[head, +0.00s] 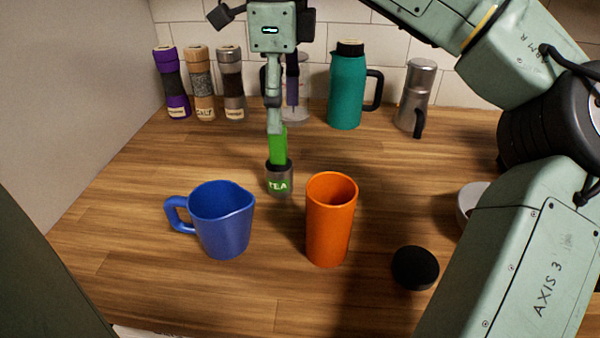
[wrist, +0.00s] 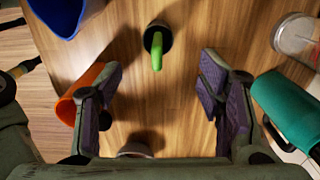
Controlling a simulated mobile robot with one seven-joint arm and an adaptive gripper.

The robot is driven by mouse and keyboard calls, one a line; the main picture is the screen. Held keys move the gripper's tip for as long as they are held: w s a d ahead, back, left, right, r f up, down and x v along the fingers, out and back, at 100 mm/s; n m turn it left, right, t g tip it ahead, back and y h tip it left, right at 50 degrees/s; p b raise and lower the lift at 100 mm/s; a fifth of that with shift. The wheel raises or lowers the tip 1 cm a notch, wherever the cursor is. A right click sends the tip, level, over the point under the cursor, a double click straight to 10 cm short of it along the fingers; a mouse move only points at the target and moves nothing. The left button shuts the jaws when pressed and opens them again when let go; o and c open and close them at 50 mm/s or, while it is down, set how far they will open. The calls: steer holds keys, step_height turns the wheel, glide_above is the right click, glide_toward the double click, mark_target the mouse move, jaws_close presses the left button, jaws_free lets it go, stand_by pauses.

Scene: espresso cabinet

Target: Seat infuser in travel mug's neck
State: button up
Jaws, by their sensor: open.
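The infuser has a green handle (head: 278,148) and a dark cup marked "TEA" (head: 279,180). It appears to stand upright on the counter, behind and between the blue jug and the travel mug. The orange travel mug (head: 329,225) stands upright with its mouth open and empty-looking; it also shows at left in the wrist view (wrist: 70,104). My gripper (head: 273,128) points down above the infuser, its fingertips near the handle's top. In the wrist view my gripper (wrist: 160,85) is open, with the infuser (wrist: 156,48) beyond the fingertips, roughly centred between them.
A blue jug (head: 224,222) stands left of the mug, and a black disc (head: 415,267) lies to its right. A pale bowl (head: 466,203) is partly behind my arm. Along the back stand several grinders (head: 201,85), a teal jug (head: 346,92) and a metal pot (head: 414,98).

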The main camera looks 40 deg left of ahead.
glide_above(278, 164)
steer(key=w, duration=0.1)
step_height(278, 164, down, 5)
steer(key=shift+a+f, duration=0.1)
steer(key=shift+a, duration=0.05)
steer(key=shift+s+f+p, duration=0.15)
steer(key=shift+f+p, duration=0.25)
steer(key=shift+f, duration=1.05)
steer(key=shift+s+f+p, duration=0.1)
steer(key=shift+f+p, duration=0.25)
steer(key=shift+f, duration=1.05)
steer(key=c, duration=1.4)
steer(key=shift+o, duration=0.2)
step_height(278, 164, up, 10)
steer(key=shift+r+b, duration=0.1)
steer(key=shift+b, duration=0.45)
